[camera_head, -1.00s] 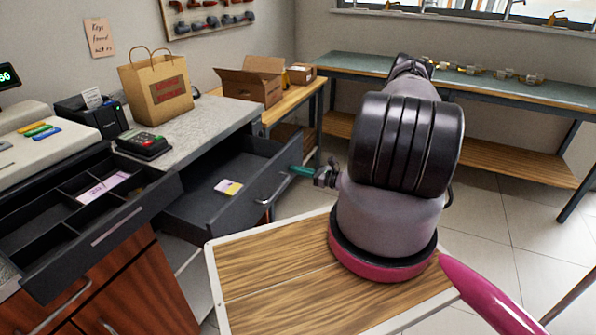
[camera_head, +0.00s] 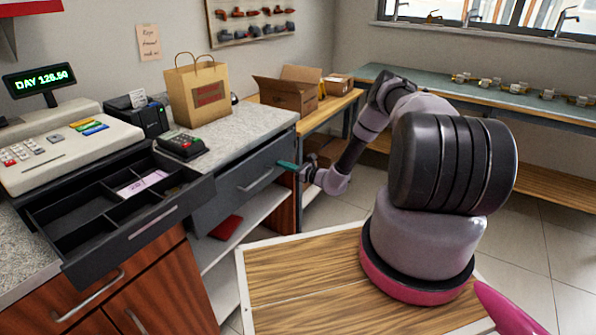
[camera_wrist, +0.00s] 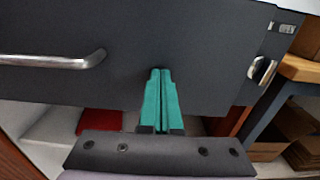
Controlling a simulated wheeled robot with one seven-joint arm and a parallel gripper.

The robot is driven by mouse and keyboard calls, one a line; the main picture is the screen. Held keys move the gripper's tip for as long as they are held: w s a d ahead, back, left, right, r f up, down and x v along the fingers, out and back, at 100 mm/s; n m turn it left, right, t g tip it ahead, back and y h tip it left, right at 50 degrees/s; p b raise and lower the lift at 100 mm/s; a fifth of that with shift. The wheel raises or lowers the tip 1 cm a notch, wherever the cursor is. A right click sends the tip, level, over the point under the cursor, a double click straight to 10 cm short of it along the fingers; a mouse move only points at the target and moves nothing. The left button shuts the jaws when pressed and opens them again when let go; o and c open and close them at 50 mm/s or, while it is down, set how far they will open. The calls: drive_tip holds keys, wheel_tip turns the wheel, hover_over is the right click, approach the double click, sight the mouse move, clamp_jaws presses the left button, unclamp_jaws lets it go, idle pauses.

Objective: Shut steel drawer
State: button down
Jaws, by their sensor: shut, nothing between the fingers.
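The steel drawer (camera_head: 232,192) is a dark grey front with a silver bar handle (camera_head: 255,180), under the grey counter. Its front now stands close under the counter edge and its inside is hidden. I cannot tell whether it is fully flush. My gripper (camera_head: 287,166) has teal fingers and is at the right part of the drawer front. In the wrist view the fingers (camera_wrist: 160,75) are together and empty. Their tips meet the drawer front (camera_wrist: 190,45), to the right of the handle (camera_wrist: 60,61), and seem to touch it.
An open cash drawer (camera_head: 152,224) juts out at left, below the register (camera_head: 60,140). A paper bag (camera_head: 200,92) and a card terminal (camera_head: 180,145) stand on the counter. A red item (camera_head: 225,228) lies on the shelf below. A wooden-topped surface (camera_head: 300,275) is in front.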

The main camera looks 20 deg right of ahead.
sight(275, 161)
drive_tip(key=x, duration=0.4)
drive_tip(key=shift+a+r, duration=0.1)
drive_tip(key=shift+w+a+r, duration=0.1)
drive_tip(key=shift+w+r, duration=0.05)
